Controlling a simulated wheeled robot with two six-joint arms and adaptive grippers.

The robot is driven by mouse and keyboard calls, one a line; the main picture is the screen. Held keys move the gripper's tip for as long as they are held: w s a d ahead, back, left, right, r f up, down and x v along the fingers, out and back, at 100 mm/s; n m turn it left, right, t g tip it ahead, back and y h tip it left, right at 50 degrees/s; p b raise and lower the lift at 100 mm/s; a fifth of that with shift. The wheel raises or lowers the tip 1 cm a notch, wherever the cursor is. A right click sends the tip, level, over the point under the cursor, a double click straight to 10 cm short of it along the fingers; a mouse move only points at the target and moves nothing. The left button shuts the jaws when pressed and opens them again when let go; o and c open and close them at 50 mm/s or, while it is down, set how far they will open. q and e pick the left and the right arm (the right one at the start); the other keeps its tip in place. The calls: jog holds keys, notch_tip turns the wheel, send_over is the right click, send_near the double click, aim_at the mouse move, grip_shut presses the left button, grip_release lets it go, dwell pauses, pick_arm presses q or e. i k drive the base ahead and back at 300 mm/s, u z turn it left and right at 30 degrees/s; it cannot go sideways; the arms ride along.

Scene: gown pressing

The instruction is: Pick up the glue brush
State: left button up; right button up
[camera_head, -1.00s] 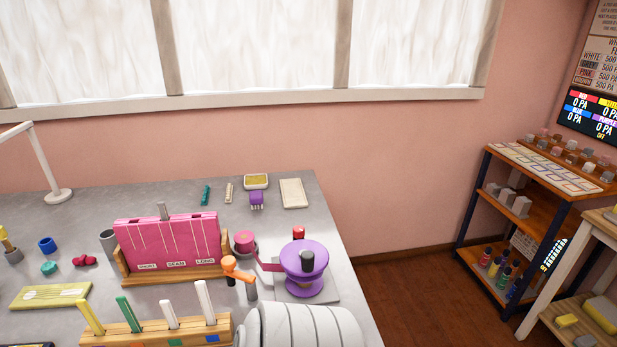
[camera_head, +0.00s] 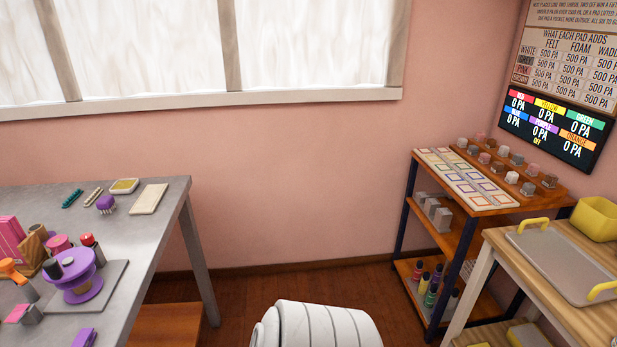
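I cannot make out a glue brush for certain in this view. On the grey table (camera_head: 110,262) at the left, an orange-headed tool (camera_head: 11,268) stands upright at the picture's left edge, partly cut off. Beside it is a purple spool-like device (camera_head: 75,276) on a grey plate. Small bottles with coloured caps (camera_head: 431,283) stand on the lower shelf of the rack at the right; their contents cannot be told. Neither of my grippers shows.
A shelf rack (camera_head: 463,235) with grey and pink blocks on top stands at the right. A wooden table (camera_head: 585,306) with a metal tray (camera_head: 558,262) and yellow bin (camera_head: 598,219) is in front of it.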

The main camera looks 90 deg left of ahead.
aim_at(105, 203)
jog(key=i, duration=0.3)
jog(key=u, duration=3.05)
jog(key=i, duration=2.5)
jog(key=u, duration=2.9)
